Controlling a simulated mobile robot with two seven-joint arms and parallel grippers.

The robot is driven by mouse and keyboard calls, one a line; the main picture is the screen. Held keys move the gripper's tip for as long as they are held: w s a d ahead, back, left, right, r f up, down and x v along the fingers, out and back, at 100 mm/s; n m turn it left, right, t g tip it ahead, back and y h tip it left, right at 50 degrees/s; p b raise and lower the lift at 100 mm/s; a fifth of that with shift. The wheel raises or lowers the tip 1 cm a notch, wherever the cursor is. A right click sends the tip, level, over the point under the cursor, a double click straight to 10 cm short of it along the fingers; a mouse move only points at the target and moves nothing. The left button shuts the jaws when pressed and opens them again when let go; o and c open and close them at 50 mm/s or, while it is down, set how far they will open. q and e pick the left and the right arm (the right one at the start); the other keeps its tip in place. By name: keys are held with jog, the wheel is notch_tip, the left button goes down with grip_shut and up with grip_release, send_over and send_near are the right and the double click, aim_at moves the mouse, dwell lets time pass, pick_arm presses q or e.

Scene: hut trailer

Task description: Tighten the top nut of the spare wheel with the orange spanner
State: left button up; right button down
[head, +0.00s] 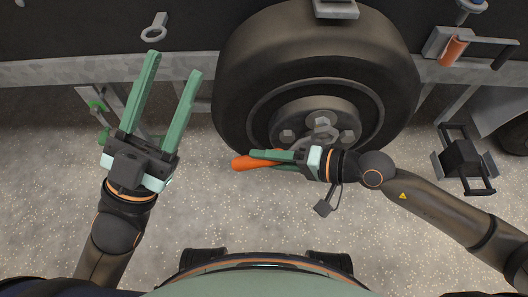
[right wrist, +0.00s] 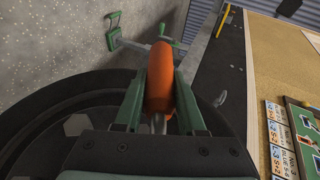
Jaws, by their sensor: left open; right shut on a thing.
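The spare wheel (head: 237,75) is at the top middle of the head view, with several hex nuts on its grey hub. My right gripper (head: 258,160) is in front of the lower hub, shut on the handle of the orange spanner (head: 240,163). The handle points left past the fingers; it also shows upright between both fingers in the right wrist view (right wrist: 160,75). Grey metal shows around the hub's upper middle, but I cannot tell whether the spanner's head is on the top nut. My left gripper (head: 174,64) is open and empty, left of the wheel.
The trailer's grey rail (head: 100,70) runs behind the wheel. A metal eyelet (head: 154,32) sits above my left gripper. An orange-handled part (head: 454,50) is at the upper right, and a black frame (head: 463,158) is below it.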

pick_arm(q)
notch_tip(320, 180, up, 11)
jog(key=a+m+p, duration=0.1)
jog(key=p, duration=0.8)
jog(key=w+a+f+n+g+y+p, duration=0.1)
jog(key=w+f+n+g+y+p, duration=0.1)
jog(key=f, duration=0.8)
jog(key=w+a+f+n+g+y+p, duration=0.1)
jog(key=w+f+n+g+y, duration=0.2)
jog(key=f+n+y, duration=0.3)
jog(key=shift+w+f+y+p, duration=0.35)
jog(key=shift+w+f+y, duration=0.75)
jog(key=shift+f, duration=1.45)
pick_arm(e)
jog(key=w+d+f+n+h, duration=0.1)
jog(key=d+f+n+h, duration=0.1)
jog(key=d+f+h, duration=0.5)
jog(key=shift+d+f+h, duration=0.25)
jog(key=shift+d+h, duration=1.25)
jog(key=shift+h, duration=0.9)
pick_arm(q)
jog(key=shift+s, duration=0.25)
pick_arm(e)
jog(key=shift+w, duration=0.1)
pick_arm(q)
jog(key=shift+f, duration=0.25)
pick_arm(e)
jog(key=shift+w, duration=0.35)
jog(key=shift+s, duration=0.2)
